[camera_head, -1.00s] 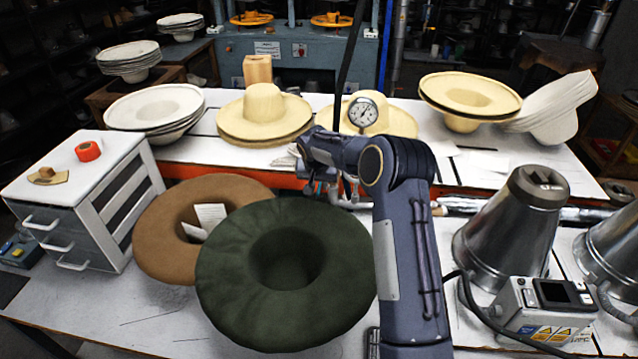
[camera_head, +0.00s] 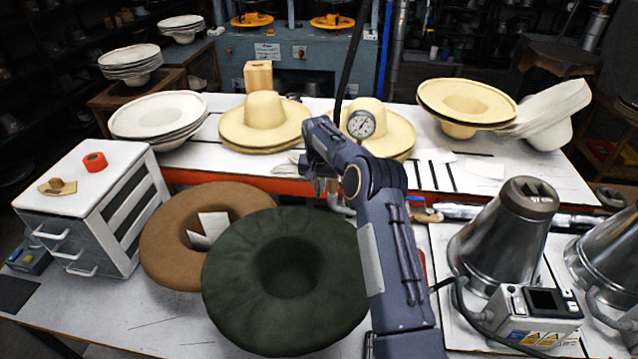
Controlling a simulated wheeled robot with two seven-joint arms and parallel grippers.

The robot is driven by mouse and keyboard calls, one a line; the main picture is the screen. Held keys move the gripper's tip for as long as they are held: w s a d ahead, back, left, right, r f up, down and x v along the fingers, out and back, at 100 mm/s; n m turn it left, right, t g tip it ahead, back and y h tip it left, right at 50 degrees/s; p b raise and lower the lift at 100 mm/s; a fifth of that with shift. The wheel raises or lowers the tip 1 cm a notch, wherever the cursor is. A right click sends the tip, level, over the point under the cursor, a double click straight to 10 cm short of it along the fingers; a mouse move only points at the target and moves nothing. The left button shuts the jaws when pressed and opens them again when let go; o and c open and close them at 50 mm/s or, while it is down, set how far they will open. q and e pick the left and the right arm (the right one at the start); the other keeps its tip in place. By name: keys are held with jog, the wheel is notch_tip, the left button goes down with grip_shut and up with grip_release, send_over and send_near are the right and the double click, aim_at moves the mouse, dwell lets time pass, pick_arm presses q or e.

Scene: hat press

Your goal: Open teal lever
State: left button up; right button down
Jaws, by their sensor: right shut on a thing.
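My right arm reaches up from the lower right, and its gripper (camera_head: 320,184) is at the front edge of the back table, just behind the green hat. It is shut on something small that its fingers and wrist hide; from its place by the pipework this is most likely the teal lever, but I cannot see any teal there. A pale metal pipe fitting (camera_head: 345,209) shows just right of and below the gripper. A round pressure gauge (camera_head: 361,124) stands above and behind the wrist. My left gripper is out of view.
A dark green felt hat (camera_head: 235,290) and a brown one (camera_head: 165,240) lie in front of the gripper. A white drawer unit (camera_head: 95,215) stands left. A metal cone (camera_head: 500,240) and control box (camera_head: 535,318) stand right. Straw hats (camera_head: 262,115) line the back table.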

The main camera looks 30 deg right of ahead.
aim_at(319, 188)
jog(key=shift+w+d+r+g+y, duration=0.15)
jog(key=shift+r+g+y, duration=0.15)
dwell(0.4)
jog(key=c, duration=1.5)
grip_release()
jog(key=shift+r, duration=0.15)
notch_tip(319, 188, up, 8)
jog(key=shift+f, duration=0.25)
